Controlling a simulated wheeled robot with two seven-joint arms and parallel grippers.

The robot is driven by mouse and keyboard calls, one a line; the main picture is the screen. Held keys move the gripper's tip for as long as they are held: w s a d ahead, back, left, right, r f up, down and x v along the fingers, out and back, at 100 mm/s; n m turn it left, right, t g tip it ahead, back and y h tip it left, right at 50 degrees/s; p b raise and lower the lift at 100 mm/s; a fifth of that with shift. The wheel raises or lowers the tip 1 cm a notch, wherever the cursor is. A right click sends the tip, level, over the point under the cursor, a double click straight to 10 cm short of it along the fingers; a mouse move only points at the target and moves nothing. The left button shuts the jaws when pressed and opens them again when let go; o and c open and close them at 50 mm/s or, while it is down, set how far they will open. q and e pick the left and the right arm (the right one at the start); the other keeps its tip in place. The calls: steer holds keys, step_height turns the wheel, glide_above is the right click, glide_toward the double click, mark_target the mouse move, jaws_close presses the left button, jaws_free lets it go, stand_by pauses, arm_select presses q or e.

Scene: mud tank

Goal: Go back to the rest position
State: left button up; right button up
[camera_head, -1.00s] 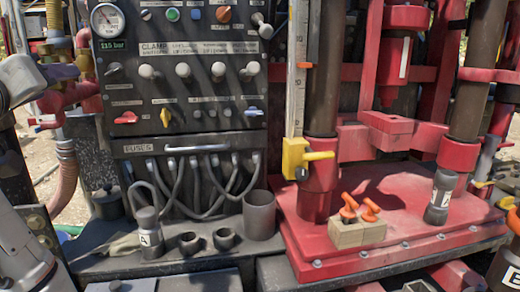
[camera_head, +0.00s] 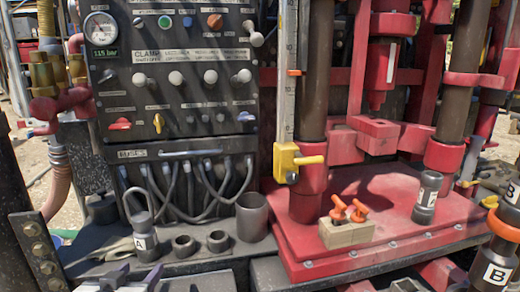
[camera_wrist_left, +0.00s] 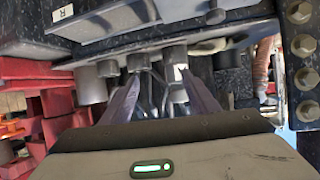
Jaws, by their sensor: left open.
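My left gripper (camera_head: 124,278) shows only as dark purplish fingertips at the bottom left edge of the head view, in front of the bench with the cups. In the left wrist view my left gripper (camera_wrist_left: 159,82) has its two fingers apart with nothing held between them. Beyond the fingers, a canister with a white label (camera_wrist_left: 180,70) and hoses show upside down. My right gripper is in neither view.
The control panel (camera_head: 190,90) stands behind the bench. Canister A (camera_head: 145,240) and small cups (camera_head: 184,246) stand on it. At right are the red base (camera_head: 400,240), a block with orange-handled pieces (camera_head: 345,234) and containers labelled B (camera_head: 493,272). A bolted post (camera_head: 40,250) stands at left.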

arm_select(q)
steer(key=s+d+f+m+g+h, duration=0.1)
steer(key=s+d+f, duration=0.3)
steer(key=s+f, duration=0.4)
steer(key=s+d+f+m+g+h, duration=0.1)
steer(key=s+d+f+g, duration=0.1)
steer(key=s+f, duration=0.6)
steer(key=s+d+f+g+h+p, duration=0.1)
steer(key=s+d+f, duration=0.4)
steer(key=s+f, duration=0.3)
steer(key=s, duration=0.3)
steer(key=shift+s+d+m+g+h, duration=0.25)
steer(key=shift+d+m+g+h, duration=0.05)
steer(key=shift+m, duration=0.1)
steer(key=shift+f, duration=0.1)
stand_by(0.6)
